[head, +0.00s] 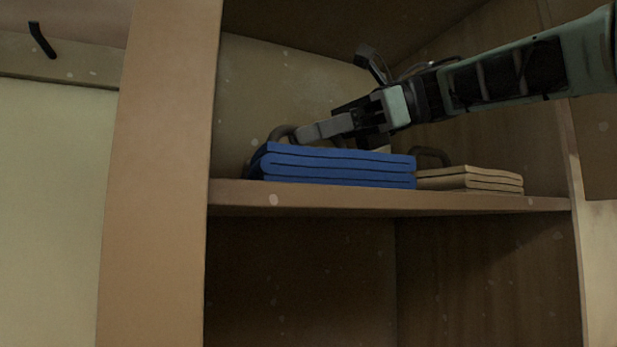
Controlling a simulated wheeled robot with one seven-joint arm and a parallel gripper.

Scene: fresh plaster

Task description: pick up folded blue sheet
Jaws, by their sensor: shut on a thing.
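The folded blue sheet (340,165) is a flat, layered stack lying on the cupboard shelf in the head view. A dark brown loop (281,132) shows above its back left part. My gripper (303,133) reaches in from the right, just above the top of the blue sheet, its fingers at this loop. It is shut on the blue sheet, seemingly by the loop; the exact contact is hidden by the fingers. The sheet looks level and I see no clear gap under it.
A folded beige sheet (470,180) with a dark loop lies on the shelf (400,202) close to the blue sheet's right end. A thick upright panel (160,170) bounds the cupboard at left. The compartment below looks empty. A black hook (42,40) is at far left.

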